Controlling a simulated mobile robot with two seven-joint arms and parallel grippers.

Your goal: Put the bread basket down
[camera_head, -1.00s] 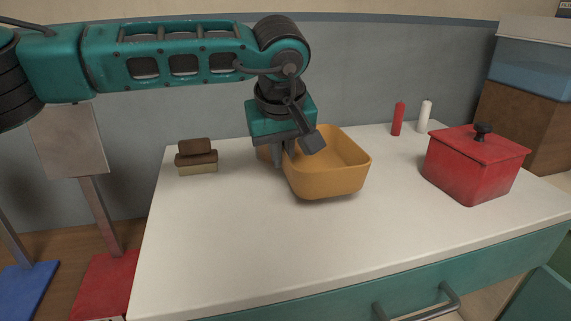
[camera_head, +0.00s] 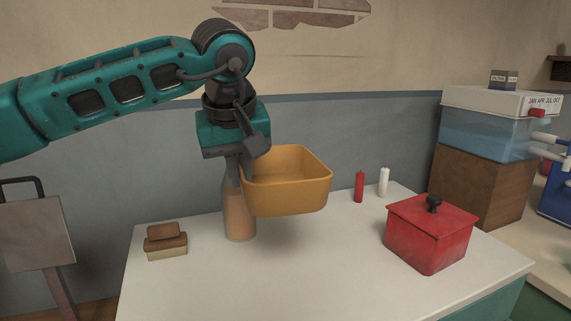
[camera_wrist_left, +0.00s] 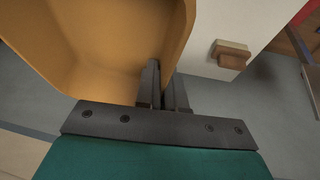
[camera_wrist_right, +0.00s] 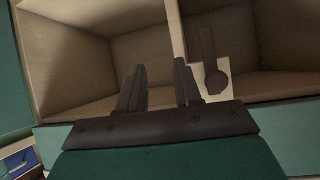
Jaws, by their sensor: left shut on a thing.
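The bread basket (camera_head: 287,197) is a deep orange-yellow tub with a rounded rim. It hangs in the air above the white counter (camera_head: 230,290), with a soft shadow beneath it. The part of its inside that shows looks empty. My left gripper (camera_head: 241,174) is shut on its left wall, pointing down. In the left wrist view the basket (camera_wrist_left: 110,45) fills the upper left and the closed fingers (camera_wrist_left: 165,88) grip its wall. My right gripper (camera_wrist_right: 158,80) is open and empty in front of an open wooden cabinet (camera_wrist_right: 120,50); it is outside the head view.
A bottle (camera_head: 239,222) stands just behind and below the basket's left side. Brown sponge-like blocks (camera_head: 165,241) lie at the left. A red lidded pot (camera_head: 428,235) stands at the right, with red (camera_head: 360,187) and white (camera_head: 383,183) shakers behind. The front-middle counter is clear.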

